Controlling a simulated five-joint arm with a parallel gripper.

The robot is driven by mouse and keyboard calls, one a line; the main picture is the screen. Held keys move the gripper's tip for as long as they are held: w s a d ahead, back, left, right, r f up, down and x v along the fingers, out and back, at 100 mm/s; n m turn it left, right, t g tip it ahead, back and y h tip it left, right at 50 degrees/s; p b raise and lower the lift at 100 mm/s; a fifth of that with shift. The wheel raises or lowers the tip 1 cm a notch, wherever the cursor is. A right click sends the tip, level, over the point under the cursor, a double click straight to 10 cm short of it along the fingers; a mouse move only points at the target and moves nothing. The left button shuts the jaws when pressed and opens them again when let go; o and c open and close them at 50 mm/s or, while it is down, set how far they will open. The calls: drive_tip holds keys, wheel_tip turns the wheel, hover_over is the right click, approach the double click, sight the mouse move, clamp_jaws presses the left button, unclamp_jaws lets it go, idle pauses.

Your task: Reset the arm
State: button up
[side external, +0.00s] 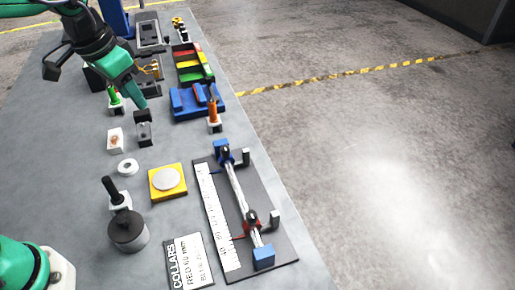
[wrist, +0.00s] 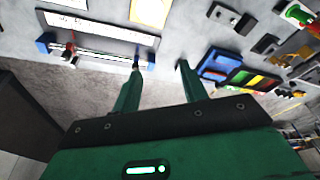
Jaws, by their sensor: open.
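My gripper (side external: 138,97) hangs over the upper left part of the grey table in the side external view, its green fingers pointing down. In the wrist view my gripper (wrist: 159,67) has its two fingers spread apart with nothing between them. A small dark block (side external: 144,134) stands just below the fingertips in the side view; I cannot tell the exact gap. The rod fixture (side external: 243,205) lies at the table's right side, with a blue and a red collar on its rod; it also shows in the wrist view (wrist: 95,50).
A dark cylindrical weight (side external: 128,232), a white ring (side external: 128,167), a yellow pad (side external: 155,191) with a silver disc, and a COLLARS sign (side external: 190,262) stand nearer. A blue holder (side external: 183,106), an orange-handled tool (side external: 213,112) and a coloured tray (side external: 190,72) stand further back.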

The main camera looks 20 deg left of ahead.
drive_tip(key=s+a+n+t, duration=0.1)
drive_tip(key=s+a, duration=0.2)
drive_tip(key=s, duration=0.3)
drive_tip(key=s+a+f+n+t, duration=0.1)
drive_tip(key=s+a+n, duration=0.1)
drive_tip(key=s+a, duration=0.2)
drive_tip(key=shift+s+f+t+y, duration=0.25)
drive_tip(key=shift+s+t+y, duration=0.05)
drive_tip(key=shift+s, duration=1.3)
